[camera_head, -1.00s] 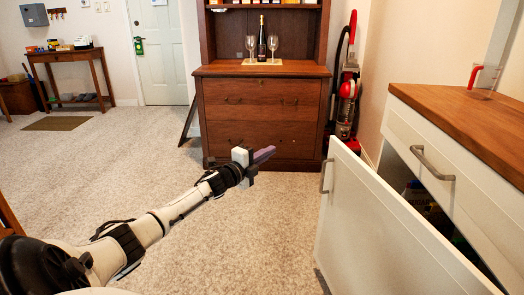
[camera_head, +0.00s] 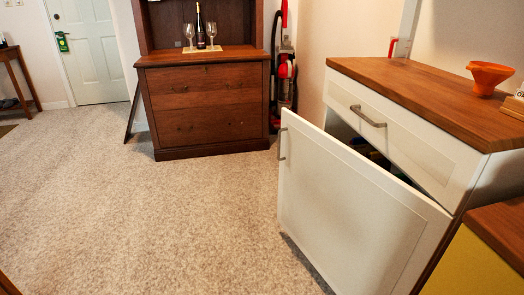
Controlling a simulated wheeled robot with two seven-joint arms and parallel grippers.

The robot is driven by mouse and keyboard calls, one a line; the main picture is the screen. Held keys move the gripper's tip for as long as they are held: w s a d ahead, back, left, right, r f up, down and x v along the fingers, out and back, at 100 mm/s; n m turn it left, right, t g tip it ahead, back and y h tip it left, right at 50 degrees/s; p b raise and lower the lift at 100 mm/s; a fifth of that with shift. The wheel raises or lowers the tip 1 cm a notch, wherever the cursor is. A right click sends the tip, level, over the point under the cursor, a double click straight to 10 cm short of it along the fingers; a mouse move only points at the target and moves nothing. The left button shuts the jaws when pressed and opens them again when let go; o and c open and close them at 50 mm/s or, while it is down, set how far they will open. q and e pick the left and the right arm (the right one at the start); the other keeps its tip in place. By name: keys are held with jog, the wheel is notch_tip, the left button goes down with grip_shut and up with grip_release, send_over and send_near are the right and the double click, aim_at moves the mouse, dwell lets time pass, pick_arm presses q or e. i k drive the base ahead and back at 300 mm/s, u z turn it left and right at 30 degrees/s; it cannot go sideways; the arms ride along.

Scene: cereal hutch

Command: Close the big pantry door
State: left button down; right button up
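The big white pantry door (camera_head: 350,205) stands ajar on the white cabinet at the right, swung out over the carpet. Its metal handle (camera_head: 282,144) is on the far left edge of the door, near the top. A dark gap with some items inside shows between the door and the cabinet, below the drawer (camera_head: 400,140), which looks shut. Neither of my grippers is in view, so I cannot see whether they hold anything.
The carpet (camera_head: 150,220) in front of the door is clear. A dark wood hutch (camera_head: 205,105) with a bottle and glasses stands at the back, a red vacuum cleaner (camera_head: 287,75) beside it. An orange funnel (camera_head: 488,78) sits on the wooden countertop (camera_head: 420,95).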

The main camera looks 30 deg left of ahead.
aim_at(365, 230)
jog(key=u, duration=0.8)
jog(key=i, duration=1.25)
jog(key=z, duration=0.45)
